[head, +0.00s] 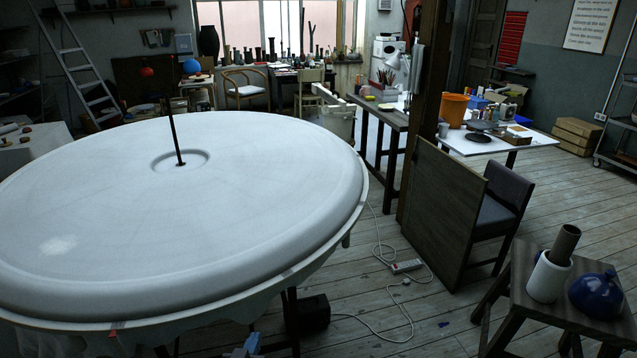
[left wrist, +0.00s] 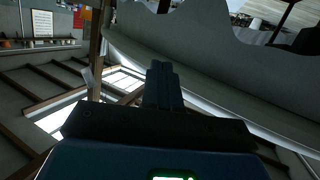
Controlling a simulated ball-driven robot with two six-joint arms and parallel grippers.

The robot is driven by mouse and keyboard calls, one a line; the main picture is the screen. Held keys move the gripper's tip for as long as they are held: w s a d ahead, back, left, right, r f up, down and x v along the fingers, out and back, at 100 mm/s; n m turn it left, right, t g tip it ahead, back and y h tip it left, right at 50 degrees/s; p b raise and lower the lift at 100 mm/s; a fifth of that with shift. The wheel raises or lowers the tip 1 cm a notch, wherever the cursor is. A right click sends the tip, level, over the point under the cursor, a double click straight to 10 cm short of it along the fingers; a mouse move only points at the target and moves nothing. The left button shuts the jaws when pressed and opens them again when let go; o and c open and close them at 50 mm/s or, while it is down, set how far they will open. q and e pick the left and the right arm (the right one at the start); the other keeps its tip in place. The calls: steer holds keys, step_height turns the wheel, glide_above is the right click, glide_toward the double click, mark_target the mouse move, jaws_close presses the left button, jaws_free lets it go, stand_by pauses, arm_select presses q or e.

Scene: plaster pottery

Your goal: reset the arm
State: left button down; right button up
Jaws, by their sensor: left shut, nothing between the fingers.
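My left gripper (left wrist: 163,72) shows in the left wrist view as two dark fingers pressed together, with nothing between them. In the head view only a small bluish shape (head: 250,344) shows at the bottom edge, below the big table's rim; it may be part of my left gripper. My right gripper is in neither view.
A large round white plaster table (head: 255,215) fills the left, with a thin dark rod (head: 173,130) standing at its centre. A stool (head: 545,308) bears a white vase (head: 548,277) and a blue pot (head: 596,294). A power strip (head: 407,266) and cable lie on the floor. Open floor lies between.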

arm_select(q)
steer(key=s+a+r+t+y, duration=0.1)
steer(key=s+a+r, duration=0.1)
steer(key=s, duration=1.1)
steer(key=s+a+r+t, duration=0.1)
steer(key=s+a+r, duration=0.2)
steer(key=s, duration=1.1)
steer(key=shift+a+r+t+y+p, duration=0.2)
steer(key=shift+a+t+y+p, duration=0.15)
steer(key=shift+a, duration=0.3)
